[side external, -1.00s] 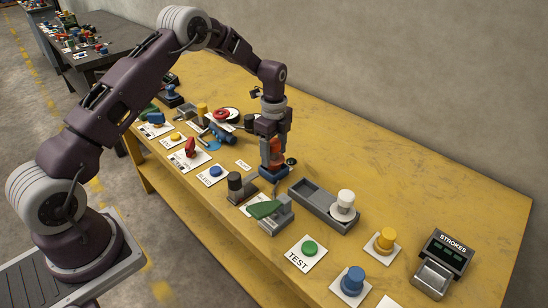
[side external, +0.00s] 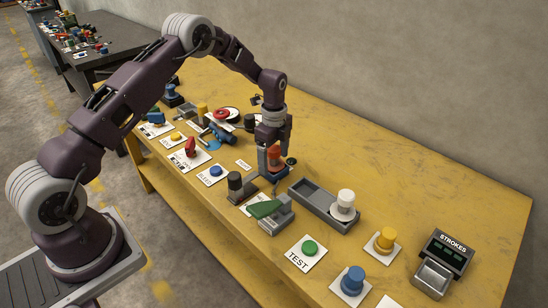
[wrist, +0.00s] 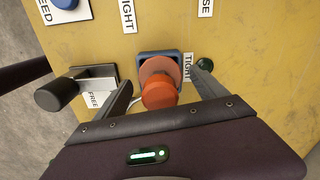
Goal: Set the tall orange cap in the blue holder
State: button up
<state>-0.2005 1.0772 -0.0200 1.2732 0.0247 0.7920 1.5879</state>
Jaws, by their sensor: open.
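The tall orange cap (side external: 274,154) stands in the blue holder (side external: 273,174) in the side view. In the wrist view the orange cap (wrist: 158,94) shows a knob above a wider, paler disc, and the blue rim of the holder (wrist: 146,55) shows behind that disc. My gripper (side external: 275,163) is open, with one finger on each side of the cap. In the wrist view there is a gap between the cap and each finger of my gripper (wrist: 164,80). How deep the cap sits is hidden.
A grey tray (side external: 307,193) with a white knob (side external: 345,201) lies right of the holder. The yellow bench (side external: 420,200) behind the tray is clear.

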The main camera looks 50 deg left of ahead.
notch_tip(320, 180, up, 13)
jog(key=shift+f, duration=0.2)
jog(key=s+d+r+n+t, duration=0.1)
jog(key=s+d+r+n, duration=0.25)
jog(key=s+r, duration=0.45)
jog(key=s+d+r+n+t, duration=0.2)
jog(key=s+d+r+n, duration=0.15)
jog(key=s+r, duration=0.5)
jog(key=s+d+n+t, duration=0.2)
jog(key=s+n, duration=0.7)
jog(key=s, duration=1)
jog(key=shift+d+t, duration=0.3)
